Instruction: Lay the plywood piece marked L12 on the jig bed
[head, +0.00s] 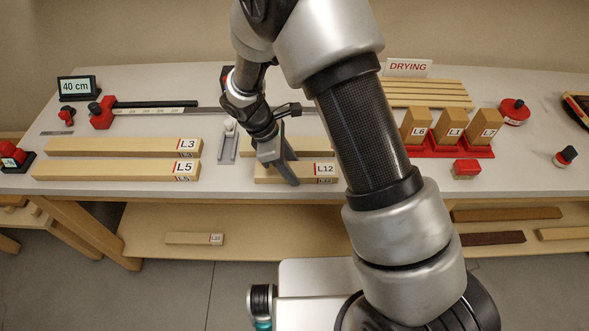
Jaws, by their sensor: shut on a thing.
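The plywood piece marked L12 (313,171) is a pale, short bar with its label at the right end, near the front edge of the bench. My gripper (284,176) points down and is shut on this piece, left of the label. My arm hides the right side of that area. I cannot tell whether the piece touches the bench top or hangs just above it. A long grey rail (210,110) with a red end block (102,112) lies behind; I cannot tell surely whether it is the jig bed.
Bars L3 (120,146) and L5 (110,169) lie at left. A small grey fixture (228,145) stands left of my gripper. A red rack (450,151) holds upright blocks at right, before strips by a DRYING sign (408,67). A display (76,86) reads 40 cm.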

